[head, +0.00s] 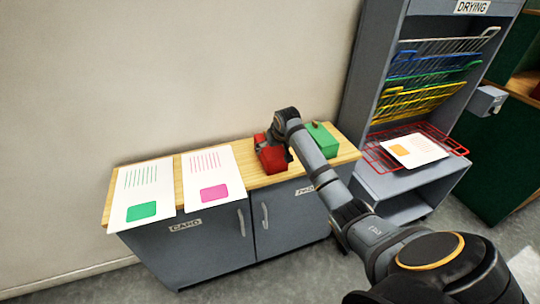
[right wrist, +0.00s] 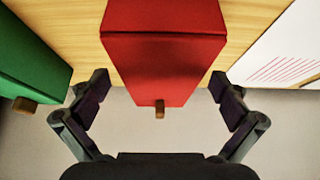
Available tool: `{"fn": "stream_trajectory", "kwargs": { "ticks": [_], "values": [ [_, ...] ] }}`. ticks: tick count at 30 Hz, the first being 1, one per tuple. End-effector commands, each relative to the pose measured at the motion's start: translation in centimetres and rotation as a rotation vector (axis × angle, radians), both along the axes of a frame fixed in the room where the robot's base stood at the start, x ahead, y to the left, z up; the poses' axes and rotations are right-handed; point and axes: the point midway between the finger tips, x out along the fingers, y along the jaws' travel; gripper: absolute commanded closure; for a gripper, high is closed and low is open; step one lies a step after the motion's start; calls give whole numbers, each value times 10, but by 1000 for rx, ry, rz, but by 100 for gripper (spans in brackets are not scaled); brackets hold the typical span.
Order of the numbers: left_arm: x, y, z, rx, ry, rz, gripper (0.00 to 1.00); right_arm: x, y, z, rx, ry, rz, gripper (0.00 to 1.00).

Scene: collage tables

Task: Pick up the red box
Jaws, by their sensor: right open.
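The red box (head: 270,156) stands on the wooden top of the low cabinet, to the left of a green box. In the right wrist view the red box (right wrist: 163,62) fills the upper middle, with a small brown knob on its near side. My right gripper (right wrist: 160,92) is open, with one finger on each side of the red box, and I see gaps between the fingers and its sides. In the head view my right gripper (head: 284,143) is at the red box and hides part of it. My left gripper is not in view.
The green box (head: 322,140) stands close to the right of the red box. Two printed sheets, one with a green patch (head: 143,193) and one with a pink patch (head: 212,178), lie to the left. A drying rack (head: 365,75) stands at the right.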

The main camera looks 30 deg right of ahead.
Motion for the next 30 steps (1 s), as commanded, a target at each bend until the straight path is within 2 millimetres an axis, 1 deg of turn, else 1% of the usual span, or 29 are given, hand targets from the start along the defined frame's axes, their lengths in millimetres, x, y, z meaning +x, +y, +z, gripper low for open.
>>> {"fn": "stream_trajectory", "kwargs": {
  "ticks": [4, 8, 11, 13, 15, 21, 30],
  "values": [
    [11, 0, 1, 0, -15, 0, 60, 3, 0, -3, 1, -1, 0, 0],
    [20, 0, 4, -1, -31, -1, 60, 15, -2, -19, 2, 1, -1, 0],
    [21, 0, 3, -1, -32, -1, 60, 24, -3, -34, 2, 2, 0, 0],
    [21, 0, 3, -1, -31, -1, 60, 27, -4, -40, 0, 0, 0, 0],
    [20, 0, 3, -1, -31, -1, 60, 29, -5, -43, -1, -1, 0, 0],
    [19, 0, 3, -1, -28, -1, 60, 29, -5, -44, -2, -2, 0, 0],
    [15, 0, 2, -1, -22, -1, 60, 29, -5, -44, -2, -1, 0, 41]
  ]
}}
